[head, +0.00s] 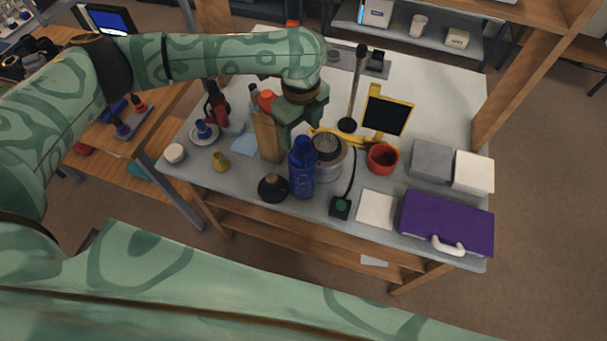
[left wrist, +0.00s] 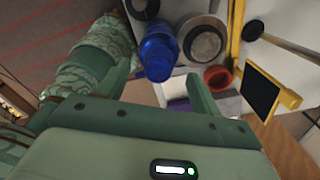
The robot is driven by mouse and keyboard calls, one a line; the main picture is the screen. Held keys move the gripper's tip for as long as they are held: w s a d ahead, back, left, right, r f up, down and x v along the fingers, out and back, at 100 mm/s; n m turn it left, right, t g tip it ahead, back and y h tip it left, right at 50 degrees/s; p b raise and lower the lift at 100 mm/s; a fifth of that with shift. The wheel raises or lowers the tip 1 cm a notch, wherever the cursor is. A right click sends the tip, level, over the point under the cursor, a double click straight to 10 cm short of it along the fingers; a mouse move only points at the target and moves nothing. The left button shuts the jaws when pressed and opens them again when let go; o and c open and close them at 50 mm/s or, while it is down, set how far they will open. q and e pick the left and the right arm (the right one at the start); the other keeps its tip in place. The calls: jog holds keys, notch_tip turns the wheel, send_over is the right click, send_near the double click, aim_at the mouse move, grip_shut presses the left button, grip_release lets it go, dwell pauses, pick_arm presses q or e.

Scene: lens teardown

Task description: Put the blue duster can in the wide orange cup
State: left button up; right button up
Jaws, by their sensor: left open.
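The blue duster can (head: 303,172) stands upright near the front edge of the table. It also shows in the left wrist view (left wrist: 158,52), in the gap between my fingers. The wide orange cup (head: 382,158), reddish-orange and open at the top, stands to the right of the can; it also shows in the left wrist view (left wrist: 217,77). My left gripper (head: 298,130) is open and points down just behind and above the can in the head view. I cannot tell whether a finger touches the can. My right gripper is not in view.
A round metal-topped pot (head: 328,155) stands close to the can's right. A black knob-topped piece (head: 273,187) is at its left, and a wooden block (head: 268,137) behind. A yellow stand with a black panel (head: 386,115) is behind the cup. A purple case (head: 447,223) lies front right.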

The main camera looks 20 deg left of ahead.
aim_at(304, 141)
pick_arm(q)
jog(key=shift+s+f, duration=0.15)
jog(key=shift+f, duration=0.1)
jog(key=shift+s+d+f, duration=0.1)
jog(key=shift+f, duration=0.2)
jog(key=f, duration=0.1)
jog(key=f+b, duration=0.1)
jog(key=f, duration=0.2)
jog(key=shift+d+f+b, duration=0.25)
jog(key=shift+d+b, duration=0.05)
jog(key=shift+d, duration=0.05)
jog(key=shift+s, duration=0.1)
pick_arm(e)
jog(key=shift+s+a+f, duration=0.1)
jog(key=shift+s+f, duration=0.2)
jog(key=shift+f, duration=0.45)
pick_arm(q)
jog(key=shift+r, duration=0.1)
grip_shut()
